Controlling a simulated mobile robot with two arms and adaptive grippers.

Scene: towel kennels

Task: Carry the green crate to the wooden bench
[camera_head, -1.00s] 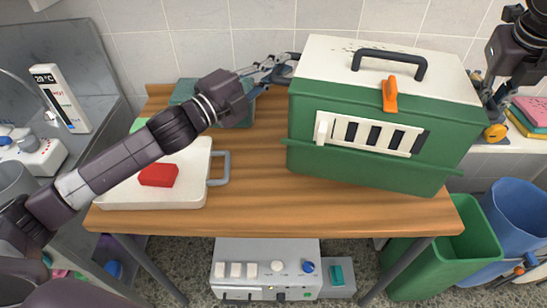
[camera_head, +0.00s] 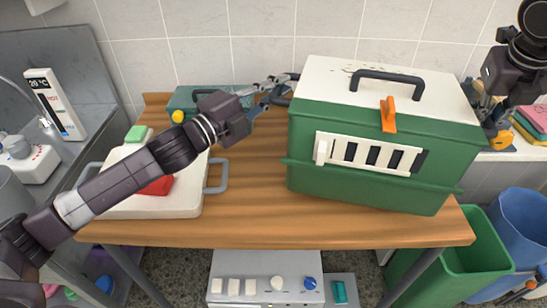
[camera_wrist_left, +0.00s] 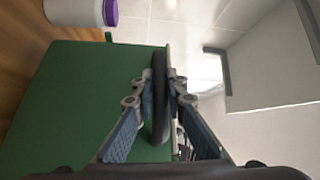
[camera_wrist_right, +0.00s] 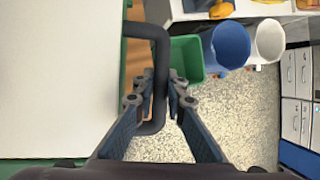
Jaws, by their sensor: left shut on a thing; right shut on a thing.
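The green crate (camera_head: 375,185) has a white lid with a black top handle, an orange latch and a white barred vent. It is upright over the right part of the wooden bench (camera_head: 245,205); I cannot tell whether its base touches the top. My left gripper (camera_head: 284,84) is shut on the crate's left side handle, a black bar in the left wrist view (camera_wrist_left: 160,118). My right gripper (camera_head: 488,118) is shut on the right side handle, a black bar in the right wrist view (camera_wrist_right: 157,60).
On the bench's left are a white tray (camera_head: 150,208) with a red block (camera_head: 157,186) and a teal case (camera_head: 185,98) behind. Green (camera_head: 470,250) and blue (camera_head: 522,232) bins stand right of the bench. A grey device (camera_head: 265,275) sits below. Bare wood lies between tray and crate.

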